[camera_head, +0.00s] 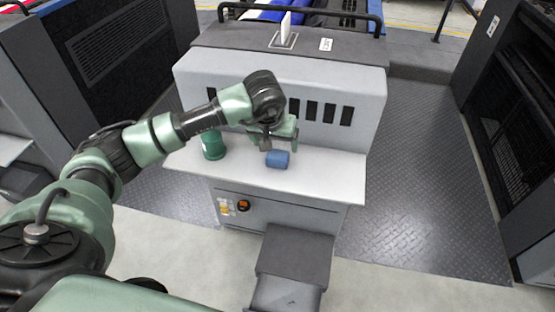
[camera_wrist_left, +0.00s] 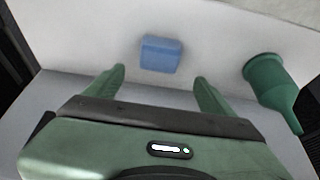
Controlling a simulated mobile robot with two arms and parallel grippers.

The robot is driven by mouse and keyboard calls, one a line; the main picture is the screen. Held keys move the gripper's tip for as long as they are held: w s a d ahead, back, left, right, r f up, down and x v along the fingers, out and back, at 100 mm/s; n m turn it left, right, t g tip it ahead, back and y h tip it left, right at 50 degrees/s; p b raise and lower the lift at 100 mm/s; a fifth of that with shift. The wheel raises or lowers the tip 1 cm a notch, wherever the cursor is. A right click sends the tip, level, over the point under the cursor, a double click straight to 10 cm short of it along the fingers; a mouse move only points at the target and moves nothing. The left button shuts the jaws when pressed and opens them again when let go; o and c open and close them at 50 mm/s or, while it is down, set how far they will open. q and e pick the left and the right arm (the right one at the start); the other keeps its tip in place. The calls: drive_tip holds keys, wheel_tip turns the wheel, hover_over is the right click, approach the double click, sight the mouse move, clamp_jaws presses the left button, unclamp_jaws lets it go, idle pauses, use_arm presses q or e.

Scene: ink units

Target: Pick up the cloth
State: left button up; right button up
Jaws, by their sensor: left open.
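The cloth (camera_head: 278,159) is a small blue folded or rolled piece lying on the light shelf of the machine in the head view. In the left wrist view the cloth (camera_wrist_left: 161,54) lies on the pale surface, beyond the fingertips and roughly between their lines. My left gripper (camera_head: 280,143) is just behind and above the cloth in the head view. In the left wrist view my left gripper (camera_wrist_left: 160,75) has its two green fingers spread apart with nothing between them. My right gripper is not in view.
A green bottle-like container (camera_head: 213,145) stands on the shelf left of the cloth; it also shows in the left wrist view (camera_wrist_left: 270,82). The machine's slotted upright panel (camera_head: 350,95) rises behind the shelf. The shelf (camera_head: 325,170) is clear right of the cloth.

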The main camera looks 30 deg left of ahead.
sight(278, 154)
use_arm(q)
drive_tip(key=b+x, duration=0.1)
drive_tip(key=x, duration=0.2)
drive_tip(key=shift+s+d+f, duration=0.1)
drive_tip(key=shift+s+d, duration=0.05)
drive_tip(key=b+x, duration=0.1)
drive_tip(key=x, duration=0.1)
drive_tip(key=b+x, duration=0.1)
drive_tip(key=shift+s+d+f+b, duration=0.1)
drive_tip(key=shift+s+f+b, duration=0.1)
drive_tip(key=shift+f+b, duration=0.25)
drive_tip(key=shift+w+f, duration=0.15)
drive_tip(key=shift+f, duration=0.2)
drive_tip(key=shift+w+r, duration=0.1)
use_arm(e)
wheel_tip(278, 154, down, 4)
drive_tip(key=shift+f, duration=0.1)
use_arm(q)
drive_tip(key=c, duration=1.4)
drive_tip(key=shift+c, duration=0.2)
drive_tip(key=shift+r, duration=0.15)
